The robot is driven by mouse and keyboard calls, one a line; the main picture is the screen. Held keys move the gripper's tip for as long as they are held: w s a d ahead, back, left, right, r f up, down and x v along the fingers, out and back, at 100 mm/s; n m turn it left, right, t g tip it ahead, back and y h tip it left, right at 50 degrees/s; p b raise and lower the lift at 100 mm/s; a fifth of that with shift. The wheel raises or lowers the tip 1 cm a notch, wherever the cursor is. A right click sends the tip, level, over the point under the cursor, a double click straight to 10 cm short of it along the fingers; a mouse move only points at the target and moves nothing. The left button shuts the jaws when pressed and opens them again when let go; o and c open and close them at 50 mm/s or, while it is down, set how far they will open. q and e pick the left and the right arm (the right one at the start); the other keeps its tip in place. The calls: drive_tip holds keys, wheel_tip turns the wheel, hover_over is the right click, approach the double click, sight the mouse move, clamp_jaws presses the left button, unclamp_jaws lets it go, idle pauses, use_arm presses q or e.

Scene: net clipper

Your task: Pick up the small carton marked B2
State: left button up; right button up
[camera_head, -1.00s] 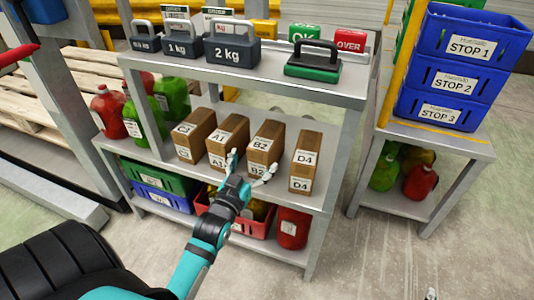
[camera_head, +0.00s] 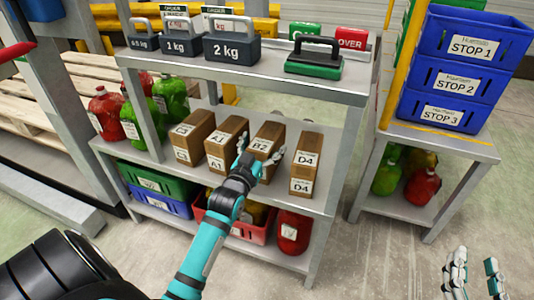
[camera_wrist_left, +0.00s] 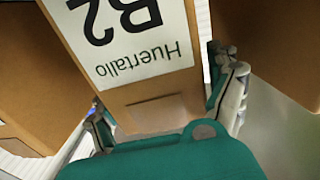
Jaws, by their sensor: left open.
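The small brown carton marked B2 (camera_head: 266,135) stands on the shelf between cartons A1 (camera_head: 226,143) and D4 (camera_head: 306,165). My left gripper (camera_head: 260,152) is in front of it, its open fingers on either side of the carton's near face and hiding part of it. In the left wrist view the B2 carton (camera_wrist_left: 155,95) shows its label upside down between the two fingers (camera_wrist_left: 168,110). I cannot tell whether the fingers touch it. My right gripper (camera_head: 474,272) is at the lower right, its fingers apart and empty, over the floor.
The upper shelf holds weights (camera_head: 232,42) and a black-handled green block (camera_head: 314,60) above the cartons. Below are a red bin (camera_head: 228,228) and a red jug (camera_head: 292,232). Blue STOP bins (camera_head: 455,85) are at right.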

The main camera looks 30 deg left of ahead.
use_arm(q)
drive_tip(key=c, duration=1.7)
drive_tip(key=shift+r, duration=0.25)
